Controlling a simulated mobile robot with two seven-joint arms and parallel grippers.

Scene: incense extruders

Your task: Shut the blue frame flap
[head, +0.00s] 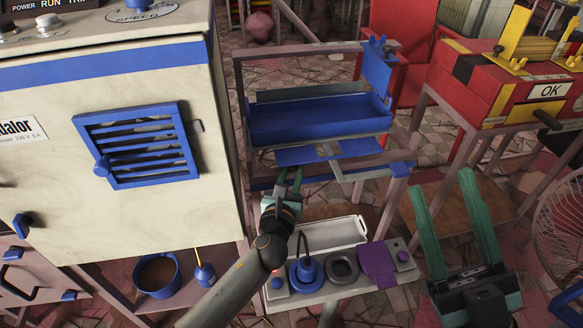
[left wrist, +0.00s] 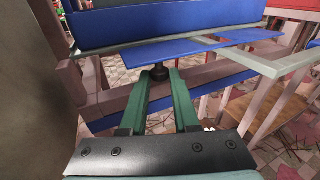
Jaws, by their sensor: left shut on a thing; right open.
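The blue frame flap (head: 297,155) is a flat blue panel at the front of the pinkish frame, below the blue trough (head: 318,120). In the left wrist view the flap (left wrist: 180,49) is tilted close to flat, with a black knob (left wrist: 160,73) under its near side. My left gripper (head: 289,174) is below the flap; in the left wrist view its green fingers (left wrist: 160,82) are shut on the knob. My right gripper (head: 440,184) is open and empty at the lower right.
A pale cabinet (head: 60,85) with a blue louvred panel (head: 138,145) stands close on the left. A control shelf (head: 345,288) lies below the frame. A red box (head: 500,85) on a stand and a fan (head: 562,215) are at the right.

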